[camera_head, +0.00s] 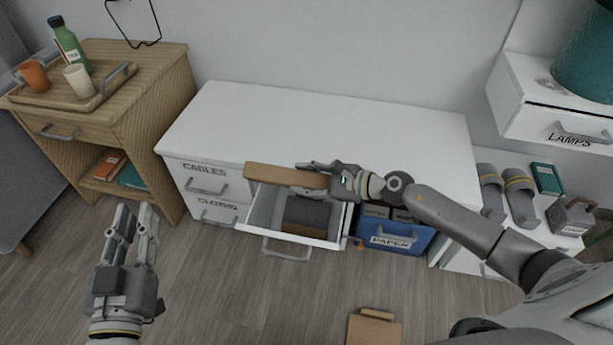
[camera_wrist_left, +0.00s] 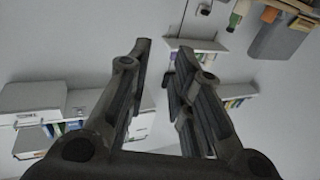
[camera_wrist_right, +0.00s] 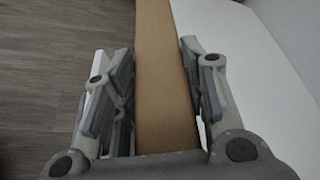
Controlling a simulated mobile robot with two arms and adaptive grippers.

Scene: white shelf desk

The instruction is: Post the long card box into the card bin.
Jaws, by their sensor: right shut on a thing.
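The long card box (camera_head: 275,177) is a brown cardboard bar. My right gripper (camera_head: 315,179) is shut on its right end and holds it level above the open drawer, along the desk's front edge. In the right wrist view the box (camera_wrist_right: 163,70) runs away from between the fingers (camera_wrist_right: 160,95). My left gripper (camera_head: 138,222) is open and empty over the floor at left; its spread fingers (camera_wrist_left: 160,75) show in the left wrist view. A blue bin labelled PAPER (camera_head: 405,242) stands under the desk. I cannot make out a bin labelled for card.
The open drawer (camera_head: 262,222) holds a dark item (camera_head: 306,213). The white desk top (camera_head: 310,125) is clear. A wooden cabinet (camera_head: 150,95) with a tray stands at left. A brown board (camera_head: 374,328) lies on the floor. Slippers (camera_head: 519,190) sit on the right shelf.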

